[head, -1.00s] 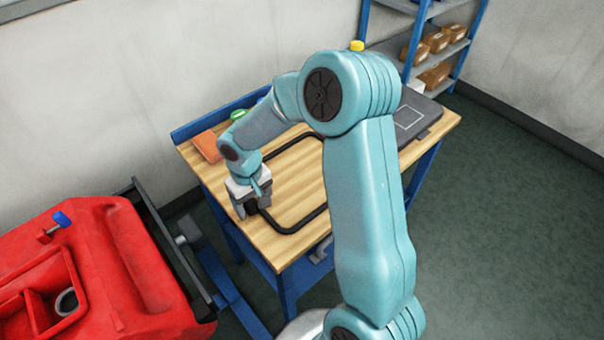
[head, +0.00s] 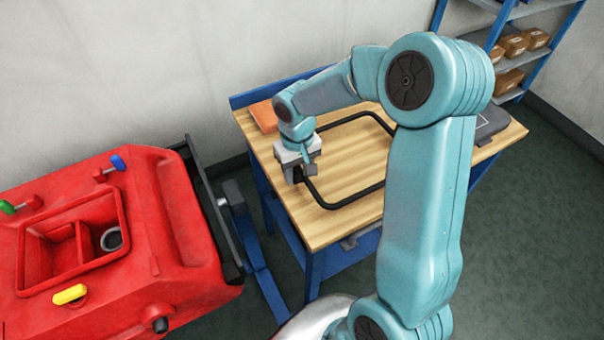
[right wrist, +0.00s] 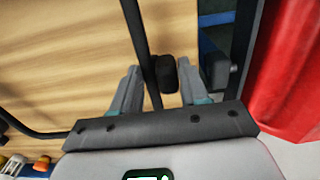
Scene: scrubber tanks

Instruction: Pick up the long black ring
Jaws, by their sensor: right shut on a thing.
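The long black ring (head: 352,199) is a thin rounded-rectangle loop on the wooden tabletop; my arm hides its right part. My right gripper (head: 302,174) points down at the ring's left side, near the table's left edge, and is shut on it. In the right wrist view the ring's bar (right wrist: 138,35) and a short black block (right wrist: 166,74) on it lie between the fingers of my right gripper (right wrist: 170,90). I cannot tell any gap between ring and table. My left gripper is not in view.
The wooden table (head: 365,165) has a blue frame. An orange item (head: 263,115) lies at its back left and a dark grey case (head: 490,124) at its right. A red scrubber tank (head: 180,245) stands left of the table. Blue shelves with boxes (head: 512,45) are behind.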

